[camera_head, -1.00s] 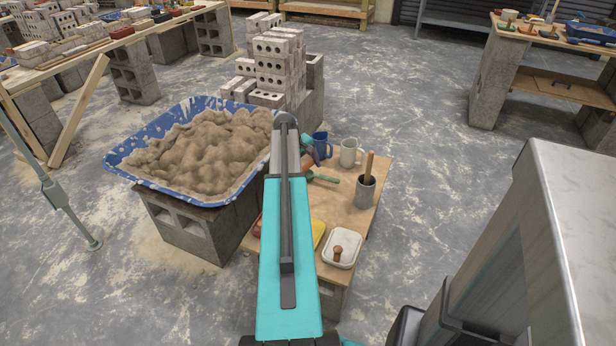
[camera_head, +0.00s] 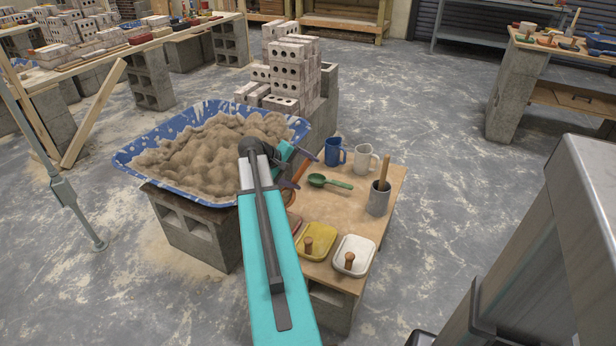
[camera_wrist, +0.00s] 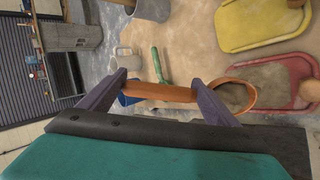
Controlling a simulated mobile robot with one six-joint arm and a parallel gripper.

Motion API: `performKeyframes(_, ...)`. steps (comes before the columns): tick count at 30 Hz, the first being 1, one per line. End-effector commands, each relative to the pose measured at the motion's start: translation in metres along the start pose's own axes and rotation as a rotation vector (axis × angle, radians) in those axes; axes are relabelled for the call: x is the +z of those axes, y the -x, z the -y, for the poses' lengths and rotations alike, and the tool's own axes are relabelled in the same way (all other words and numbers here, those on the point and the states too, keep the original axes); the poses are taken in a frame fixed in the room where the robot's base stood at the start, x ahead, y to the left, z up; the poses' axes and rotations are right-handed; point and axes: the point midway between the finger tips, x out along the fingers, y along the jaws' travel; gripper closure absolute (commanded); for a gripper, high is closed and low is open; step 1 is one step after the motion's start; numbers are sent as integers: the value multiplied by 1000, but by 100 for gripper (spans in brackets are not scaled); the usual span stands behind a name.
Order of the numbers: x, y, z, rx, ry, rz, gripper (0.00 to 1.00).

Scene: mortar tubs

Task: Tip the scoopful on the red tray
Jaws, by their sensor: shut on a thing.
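My gripper (camera_wrist: 160,92) is shut on the orange handle (camera_wrist: 158,91) of a scoop. The scoop's round bowl (camera_wrist: 252,98), with an orange rim, holds grey-brown mortar and looks roughly level. In the wrist view the bowl overlaps the near edge of the red tray (camera_wrist: 302,64). I cannot tell its height above the tray. A brown patch shows inside the tray, and a wooden knob stands at its right. In the head view my gripper (camera_head: 297,169) is over the left side of the small table, and my arm hides most of the red tray (camera_head: 297,223).
Yellow (camera_head: 319,240) and white (camera_head: 354,254) trays sit beside the red one. The mortar tub (camera_head: 150,184) is left, bricks (camera_head: 290,72) behind.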

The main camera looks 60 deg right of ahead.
Motion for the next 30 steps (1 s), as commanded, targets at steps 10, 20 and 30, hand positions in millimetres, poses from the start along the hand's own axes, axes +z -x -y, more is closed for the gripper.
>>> performKeyframes(10, 0, 25, 14, 183, 0, -3, 48)
performKeyframes(20, 0, 40, 16, 280, 0, -1, 48)
performKeyframes(30, 0, 41, 15, 284, -1, -1, 48)
